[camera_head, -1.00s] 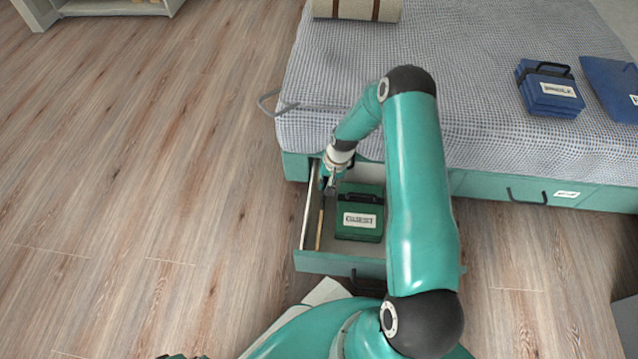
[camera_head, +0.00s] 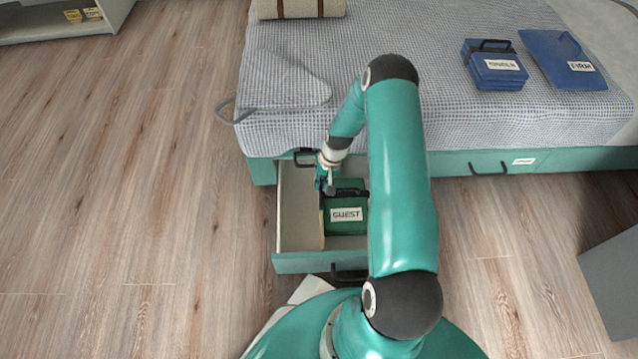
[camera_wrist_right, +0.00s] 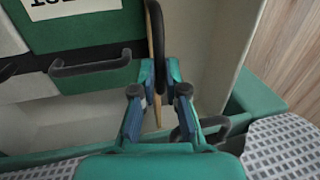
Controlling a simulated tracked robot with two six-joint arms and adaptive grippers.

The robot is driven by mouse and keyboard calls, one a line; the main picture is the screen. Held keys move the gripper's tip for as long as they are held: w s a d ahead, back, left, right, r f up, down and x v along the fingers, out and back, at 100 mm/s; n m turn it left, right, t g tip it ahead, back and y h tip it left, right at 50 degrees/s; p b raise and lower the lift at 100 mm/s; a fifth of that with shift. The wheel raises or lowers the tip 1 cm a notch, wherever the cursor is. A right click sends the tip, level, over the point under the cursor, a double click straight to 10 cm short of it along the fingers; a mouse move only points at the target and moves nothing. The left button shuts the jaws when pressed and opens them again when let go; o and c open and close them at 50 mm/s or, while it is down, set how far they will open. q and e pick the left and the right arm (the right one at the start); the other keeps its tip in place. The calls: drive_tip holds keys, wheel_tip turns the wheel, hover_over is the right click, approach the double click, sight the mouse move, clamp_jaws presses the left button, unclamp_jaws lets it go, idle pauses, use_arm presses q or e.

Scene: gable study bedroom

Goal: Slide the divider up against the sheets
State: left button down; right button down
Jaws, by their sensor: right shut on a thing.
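The divider (camera_head: 322,232) is a thin upright wooden board in the open drawer, just left of the sheets. The sheets (camera_head: 347,200) are a green bundle with a black handle and a GUEST label. My right gripper (camera_head: 321,186) is shut on the divider's bed-side end. In the right wrist view the divider (camera_wrist_right: 154,30) stands between the fingers of my right gripper (camera_wrist_right: 160,75), close beside the green sheets (camera_wrist_right: 95,40). I cannot tell whether they touch along the whole length. My right arm covers the drawer's right part. My left gripper is out of view.
The drawer (camera_head: 310,263) sticks out from under the bed (camera_head: 400,120). Its left part is empty. A blue bundle (camera_head: 495,75) and a blue folder (camera_head: 562,62) labelled FIRM lie on the bed. Bare floor (camera_head: 130,200) spreads to the left.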

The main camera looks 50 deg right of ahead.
drive_tip(key=c, duration=1.2)
unclamp_jaws()
drive_tip(key=shift+w, duration=0.15)
drive_tip(key=shift+d+r, duration=0.1)
drive_tip(key=shift+r, duration=0.45)
wheel_tip(320, 180, up, 11)
drive_tip(key=s+d, duration=0.1)
drive_tip(key=s, duration=0.1)
drive_tip(key=shift+f, duration=0.2)
drive_tip(key=shift+w, duration=0.1)
